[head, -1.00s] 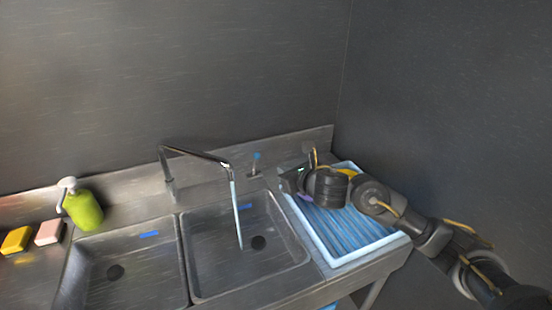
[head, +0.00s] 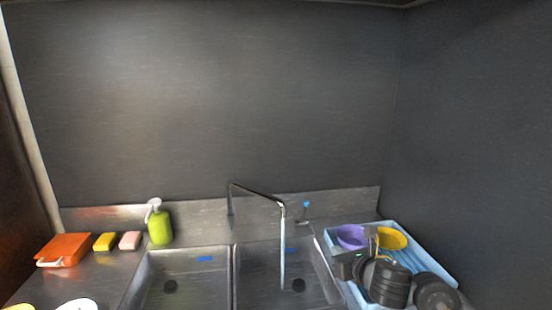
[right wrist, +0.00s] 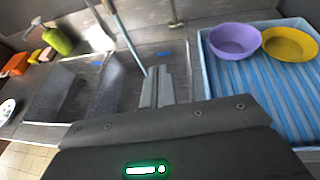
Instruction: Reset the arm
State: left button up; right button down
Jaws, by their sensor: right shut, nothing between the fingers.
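My right gripper (head: 343,264) is over the left side of the light-blue drying rack (head: 446,268), in front of the bowls. In the right wrist view its fingers (right wrist: 158,76) are shut together with nothing between them. A purple bowl (head: 350,237) and a yellow bowl (head: 393,238) lie in the rack. In the right wrist view the purple bowl (right wrist: 236,42) and yellow bowl (right wrist: 290,46) stand side by side, apart from the fingers. My right arm hides part of the rack in the head view. My left gripper is not in view.
Two steel basins (head: 187,285) lie left of the rack. A green soap bottle (head: 160,229), pink sponge (head: 130,240), yellow sponge (head: 104,241) and orange box (head: 64,250) are on the left counter. A dark wall stands right.

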jog(key=s+f+m+g+h, duration=0.2)
jog(key=s+f+m+g, duration=0.2)
jog(key=s+f+m, duration=1.35)
jog(key=s+d+f+m+g+h, duration=0.1)
jog(key=s+d+f+m+g, duration=0.15)
jog(key=s+m, duration=0.5)
jog(key=s+d+f+m+g, duration=0.1)
jog(key=s+d+f+m, duration=0.15)
jog(key=s+m, duration=0.45)
jog(key=s+d+f+m+g+h, duration=0.1)
jog(key=s+d+f+m+g, duration=0.15)
jog(key=s+m, duration=0.45)
notch_tip(320, 180, down, 26)
jog(key=s+n+g+b, duration=0.1)
jog(key=s+n, duration=0.1)
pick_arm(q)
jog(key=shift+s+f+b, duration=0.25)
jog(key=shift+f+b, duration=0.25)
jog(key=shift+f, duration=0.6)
pick_arm(e)
jog(key=s+d+f+g, duration=0.1)
jog(key=s+d+f, duration=0.2)
jog(key=s+f, duration=1.3)
jog(key=shift+f, duration=0.45)
